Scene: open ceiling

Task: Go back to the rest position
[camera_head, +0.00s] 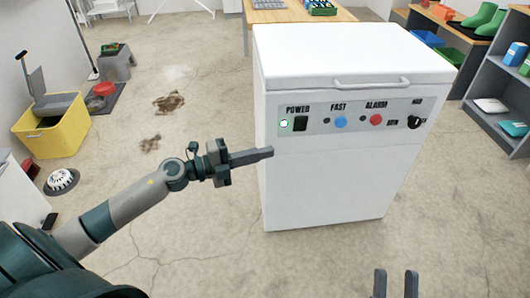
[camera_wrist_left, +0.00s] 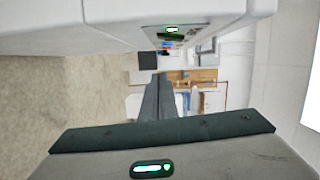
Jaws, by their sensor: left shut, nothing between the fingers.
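My left gripper (camera_head: 262,153) is shut and empty. Its fingers point right, towards the left edge of the white machine (camera_head: 330,190), a little below its control panel (camera_head: 345,112). I cannot tell whether the fingertips touch the machine. In the left wrist view, the closed fingers (camera_wrist_left: 158,95) lie together, with the white machine (camera_wrist_left: 200,12) close by along the top. My right gripper (camera_head: 395,284) shows only its two fingertips at the bottom edge, apart with nothing seen between them.
The panel has a black power switch (camera_head: 300,124), a blue button (camera_head: 340,122), a red button (camera_head: 376,119) and a dark knob (camera_head: 414,122). A yellow bin (camera_head: 52,128) and a round white brush-like thing (camera_head: 61,180) are at left. Shelves (camera_head: 490,75) stand at right. Floor below the gripper is clear.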

